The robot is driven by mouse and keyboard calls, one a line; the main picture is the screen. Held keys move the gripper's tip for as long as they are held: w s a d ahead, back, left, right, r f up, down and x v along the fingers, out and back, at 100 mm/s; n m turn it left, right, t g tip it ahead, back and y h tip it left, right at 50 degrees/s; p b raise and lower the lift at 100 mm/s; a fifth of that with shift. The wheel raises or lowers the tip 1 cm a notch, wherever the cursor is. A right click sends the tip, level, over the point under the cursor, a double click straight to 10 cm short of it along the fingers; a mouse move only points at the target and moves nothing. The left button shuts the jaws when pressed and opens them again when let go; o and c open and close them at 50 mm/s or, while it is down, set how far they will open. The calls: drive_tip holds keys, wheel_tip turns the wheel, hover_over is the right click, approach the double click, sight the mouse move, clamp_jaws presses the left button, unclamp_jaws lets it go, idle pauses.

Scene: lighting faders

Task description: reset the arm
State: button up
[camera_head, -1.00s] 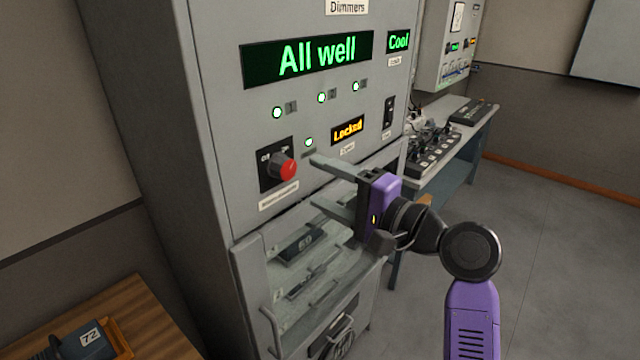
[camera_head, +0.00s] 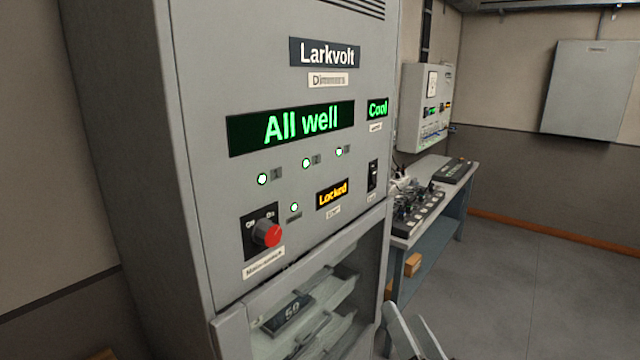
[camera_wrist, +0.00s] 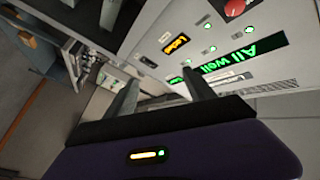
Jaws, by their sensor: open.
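My gripper (camera_head: 413,330) shows at the bottom of the head view, only its fingers in sight, in front of and right of the cabinet's lower bay. In the wrist view its two fingers (camera_wrist: 160,98) stand apart with nothing between them. The grey Larkvolt dimmer cabinet (camera_head: 190,150) is clear of the gripper. Its display (camera_head: 290,126) reads "All well", a smaller one (camera_head: 377,109) reads "Cool", and an amber one (camera_head: 332,193) reads "Locked". A red knob (camera_head: 266,234) sits at its lower left. The rest of my arm is out of the head view.
Below the panel is a bay with dimmer modules (camera_head: 290,315). To the right, a bench (camera_head: 440,215) carries a fader console (camera_head: 418,212). A grey box (camera_head: 427,110) hangs on the back wall. The floor (camera_head: 540,290) at right is clear.

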drive_tip(key=s+d+f+n+g+h+b, duration=0.1)
drive_tip(key=s+f, duration=0.4)
drive_tip(key=s, duration=0.8)
drive_tip(key=s+d+f+n+g+h+b, duration=0.1)
drive_tip(key=s+f, duration=0.5)
drive_tip(key=s, duration=0.7)
drive_tip(key=s+d+f+n+g+h+b, duration=0.1)
drive_tip(key=s+f, duration=0.4)
drive_tip(key=s, duration=0.8)
drive_tip(key=d+n+g+h, duration=0.1)
drive_tip(key=d+n, duration=0.1)
drive_tip(key=shift+s+d+f+n+g+b, duration=0.3)
drive_tip(key=shift+s+d+f+b, duration=0.05)
drive_tip(key=shift+s+d, duration=0.05)
